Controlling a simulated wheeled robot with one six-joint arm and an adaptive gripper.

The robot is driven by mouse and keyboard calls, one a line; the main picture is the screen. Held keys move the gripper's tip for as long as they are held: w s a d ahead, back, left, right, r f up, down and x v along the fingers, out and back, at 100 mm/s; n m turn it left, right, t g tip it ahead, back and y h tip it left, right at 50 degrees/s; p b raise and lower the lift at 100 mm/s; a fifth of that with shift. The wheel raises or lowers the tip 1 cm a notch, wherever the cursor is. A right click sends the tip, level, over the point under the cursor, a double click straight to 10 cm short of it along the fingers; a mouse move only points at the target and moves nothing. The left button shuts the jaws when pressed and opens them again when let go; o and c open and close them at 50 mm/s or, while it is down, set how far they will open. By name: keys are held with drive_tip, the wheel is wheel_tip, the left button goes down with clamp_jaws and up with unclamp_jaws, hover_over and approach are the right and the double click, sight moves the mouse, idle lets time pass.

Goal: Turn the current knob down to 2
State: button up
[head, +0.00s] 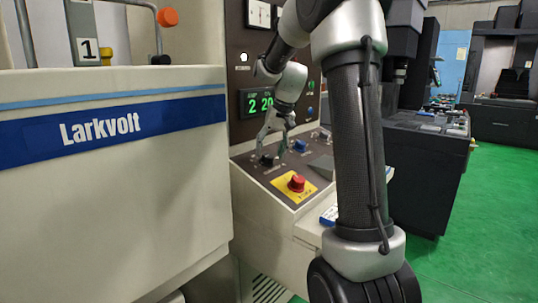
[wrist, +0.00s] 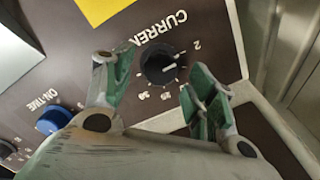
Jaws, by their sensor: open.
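The current knob (wrist: 158,62) is black and round with a white pointer line, on a dark brown panel in the wrist view. The pointer aims to the right in that view, not at the printed 2 (wrist: 197,45). The label by the knob is partly cut by a finger. My gripper (wrist: 160,72) is open, with green-padded fingers on either side of the knob in the picture and visible gaps to it. Their height above the panel is unclear. In the head view my gripper (head: 276,141) is above the sloping panel, near the dark knob (head: 267,160).
A blue on-time knob (wrist: 53,120) is beside the current knob; a blue knob also shows in the head view (head: 300,145). A red button (head: 297,182) on a yellow plate is close in front. A green-digit display (head: 257,101) stands behind. The white Larkvolt tank (head: 110,190) is at left.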

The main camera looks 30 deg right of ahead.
drive_tip(key=v, duration=0.9)
drive_tip(key=shift+r, duration=0.4)
drive_tip(key=shift+s, duration=0.1)
